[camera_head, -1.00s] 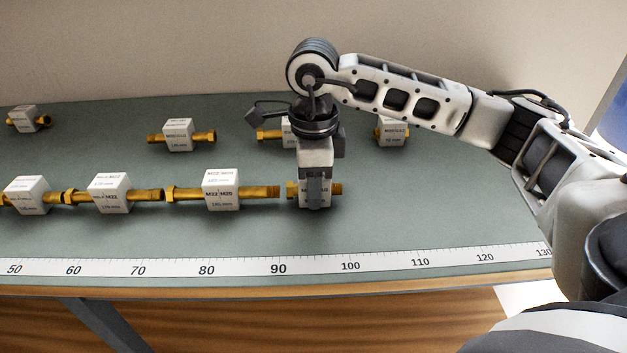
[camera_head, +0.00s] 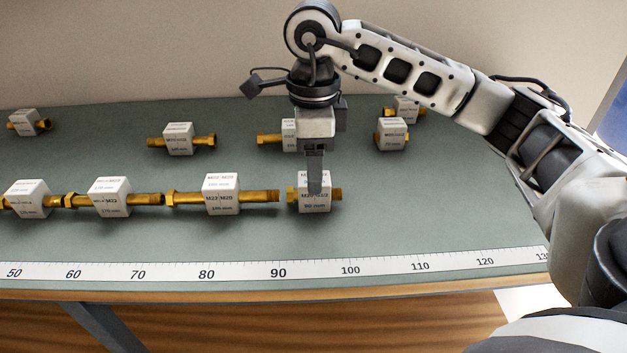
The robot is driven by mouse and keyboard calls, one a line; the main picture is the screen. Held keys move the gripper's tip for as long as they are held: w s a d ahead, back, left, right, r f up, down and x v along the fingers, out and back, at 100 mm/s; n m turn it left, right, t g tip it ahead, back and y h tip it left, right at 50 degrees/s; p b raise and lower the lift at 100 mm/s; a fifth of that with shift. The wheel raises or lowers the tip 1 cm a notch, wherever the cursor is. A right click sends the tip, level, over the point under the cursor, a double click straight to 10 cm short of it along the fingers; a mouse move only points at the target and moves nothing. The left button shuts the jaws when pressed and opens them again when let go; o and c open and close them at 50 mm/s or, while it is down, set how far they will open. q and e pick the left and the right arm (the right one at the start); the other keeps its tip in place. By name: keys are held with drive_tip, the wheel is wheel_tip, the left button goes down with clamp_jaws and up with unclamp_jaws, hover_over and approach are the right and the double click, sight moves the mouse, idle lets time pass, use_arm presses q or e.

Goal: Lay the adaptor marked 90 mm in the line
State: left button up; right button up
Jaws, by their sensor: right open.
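The adaptor marked 90 mm (camera_head: 314,203) is a short brass fitting with a white label block. It lies on the bench at the right end of the front row, with a small gap to the brass end of the adaptor marked 180 mm or similar (camera_head: 222,196) on its left. My right gripper (camera_head: 315,186) is open and points down just above the 90 mm block, one finger overlapping its upper part in the picture. Whether it still touches the block is hard to tell. Two more line adaptors (camera_head: 113,198) (camera_head: 28,199) lie further left in the row. My left gripper is not in view.
Behind the row stand several spare adaptors, one at the left (camera_head: 24,122), one in the middle (camera_head: 178,139), one partly behind my gripper (camera_head: 270,138) and two at the right (camera_head: 392,134) (camera_head: 407,109). A ruler strip (camera_head: 315,269) runs along the bench's front edge. The bench right of the row is clear.

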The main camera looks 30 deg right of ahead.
wheel_tip(320, 180, up, 7)
drive_tip(key=p, duration=0.1)
drive_tip(key=shift+f, duration=0.15)
idle(0.5)
